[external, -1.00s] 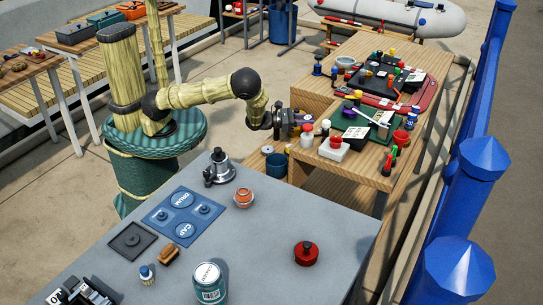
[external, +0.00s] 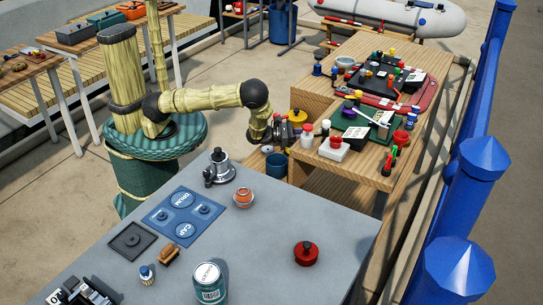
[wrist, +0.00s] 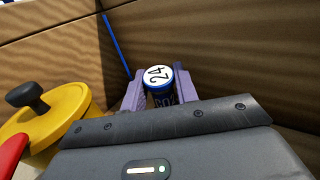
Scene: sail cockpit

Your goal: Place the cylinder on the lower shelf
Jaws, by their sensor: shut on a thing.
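A small blue cylinder (wrist: 159,82) with a white top marked 24 is between the two lilac fingers of my gripper (wrist: 158,90) in the wrist view. The gripper is shut on it. In the external view my gripper (external: 298,134) is at the left edge of the stepped wooden bench, and the cylinder cannot be made out there. Brown wooden panels (wrist: 215,50) surround the fingers in the wrist view. An open space under the bench top (external: 340,190) shows in the external view; I cannot tell whether the cylinder touches any shelf.
A yellow lidded pot (wrist: 60,125) with a black knob is close at the gripper's left. A blue bucket (external: 277,165) is below the gripper.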

